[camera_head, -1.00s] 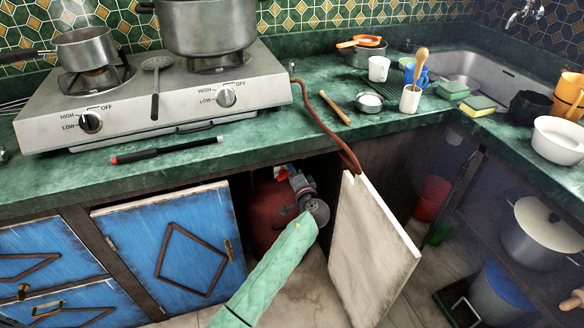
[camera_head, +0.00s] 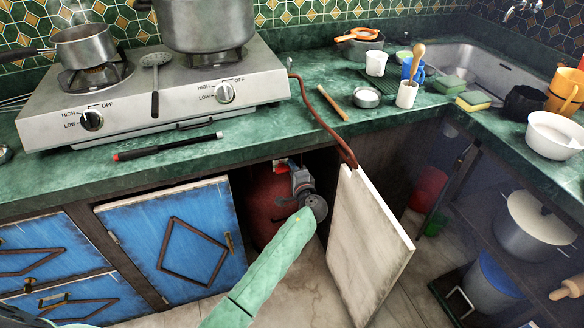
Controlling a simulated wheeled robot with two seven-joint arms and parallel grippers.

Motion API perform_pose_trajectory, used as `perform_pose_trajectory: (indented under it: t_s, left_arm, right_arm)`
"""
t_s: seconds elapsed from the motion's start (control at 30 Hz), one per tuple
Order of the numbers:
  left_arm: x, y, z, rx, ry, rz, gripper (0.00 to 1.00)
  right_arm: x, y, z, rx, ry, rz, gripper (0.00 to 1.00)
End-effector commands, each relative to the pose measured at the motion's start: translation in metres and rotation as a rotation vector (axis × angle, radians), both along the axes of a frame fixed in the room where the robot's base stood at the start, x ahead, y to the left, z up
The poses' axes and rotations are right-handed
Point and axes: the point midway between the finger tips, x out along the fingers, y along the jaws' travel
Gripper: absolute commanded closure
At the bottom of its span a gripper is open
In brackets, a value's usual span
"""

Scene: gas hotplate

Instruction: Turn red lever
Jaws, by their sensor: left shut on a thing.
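The red gas cylinder (camera_head: 266,213) stands in the open cupboard under the counter. The red lever (camera_head: 279,164) shows as a small red patch at the cylinder's top, just left of my left gripper's tips. My left gripper (camera_head: 291,168), on a green-sleeved arm from below, is shut on the lever. The gripper's body hides most of the lever and the valve, so the lever's exact angle cannot be told. My right gripper is not in view.
The white cupboard door (camera_head: 372,245) stands open just right of my left arm. A brown hose (camera_head: 322,116) runs down over the counter edge (camera_head: 250,153). The gas hotplate (camera_head: 150,95) with pots is above. A blue door (camera_head: 172,245) is at left.

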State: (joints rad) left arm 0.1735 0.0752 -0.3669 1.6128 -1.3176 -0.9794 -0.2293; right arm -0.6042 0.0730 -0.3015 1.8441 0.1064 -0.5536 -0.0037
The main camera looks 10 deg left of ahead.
Motion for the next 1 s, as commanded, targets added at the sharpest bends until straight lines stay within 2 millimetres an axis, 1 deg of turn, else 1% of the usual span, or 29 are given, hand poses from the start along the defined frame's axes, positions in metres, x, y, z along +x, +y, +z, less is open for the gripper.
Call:
perform_pose_trajectory:
  t_s: [0.13, 0.17, 0.23, 0.27, 0.53, 0.63, 0.77, 1.0]
  left_arm:
    - [0.0, 0.001, 0.0, -0.001, 0.001, 0.001, 1.0]
    - [0.0, 0.001, 0.0, -0.001, 0.001, 0.001, 0.84]
    - [0.0, 0.001, 0.0, -0.001, 0.001, 0.001, 0.7]
    - [0.0, 0.001, 0.0, -0.001, 0.001, 0.001, 0.67]
    - [-0.001, 0.0, 0.0, -0.001, -0.001, 0.0, 0.67]
    - [-0.005, -0.003, -0.001, -0.002, 0.0, 0.0, 0.67]
    - [-0.019, -0.012, -0.002, -0.003, 0.001, -0.001, 0.67]
    - [-0.049, -0.033, -0.002, -0.003, 0.001, 0.0, 0.67]
  right_arm:
    - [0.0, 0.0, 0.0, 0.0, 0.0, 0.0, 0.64]
    - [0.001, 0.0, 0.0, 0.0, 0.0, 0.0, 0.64]
    - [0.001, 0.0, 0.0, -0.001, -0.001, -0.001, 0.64]
    - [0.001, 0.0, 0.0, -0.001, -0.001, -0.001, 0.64]
    - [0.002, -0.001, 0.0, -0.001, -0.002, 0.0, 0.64]
    - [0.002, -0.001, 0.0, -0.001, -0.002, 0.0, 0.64]
    - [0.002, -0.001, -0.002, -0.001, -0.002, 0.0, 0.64]
    - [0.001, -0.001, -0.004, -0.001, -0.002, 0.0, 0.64]
